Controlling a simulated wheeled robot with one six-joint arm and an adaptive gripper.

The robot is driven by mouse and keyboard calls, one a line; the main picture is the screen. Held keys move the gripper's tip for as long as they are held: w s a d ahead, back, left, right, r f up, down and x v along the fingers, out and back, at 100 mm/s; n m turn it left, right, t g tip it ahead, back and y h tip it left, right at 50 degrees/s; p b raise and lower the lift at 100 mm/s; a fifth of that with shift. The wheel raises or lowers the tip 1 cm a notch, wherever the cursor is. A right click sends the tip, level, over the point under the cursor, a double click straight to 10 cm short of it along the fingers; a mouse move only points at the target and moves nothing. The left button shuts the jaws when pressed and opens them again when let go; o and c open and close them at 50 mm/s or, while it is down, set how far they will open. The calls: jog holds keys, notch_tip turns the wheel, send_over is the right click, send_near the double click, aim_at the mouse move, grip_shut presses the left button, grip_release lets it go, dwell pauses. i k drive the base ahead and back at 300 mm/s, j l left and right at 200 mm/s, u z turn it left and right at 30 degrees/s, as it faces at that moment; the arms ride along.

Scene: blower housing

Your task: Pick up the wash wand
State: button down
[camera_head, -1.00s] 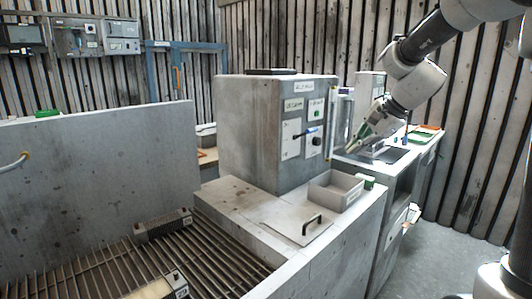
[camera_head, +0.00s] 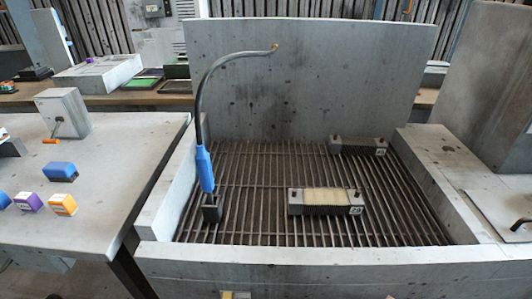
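The grate (camera_head: 260,225) has raised walls and a tall back panel (camera_head: 300,80). The left table (camera_head: 110,215) holds a blue block (camera_head: 60,171), an orange box (camera_head: 63,204) and a grey box (camera_head: 62,113).

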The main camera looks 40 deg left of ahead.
aim_at(202, 157)
jog(key=u, duration=2.2)
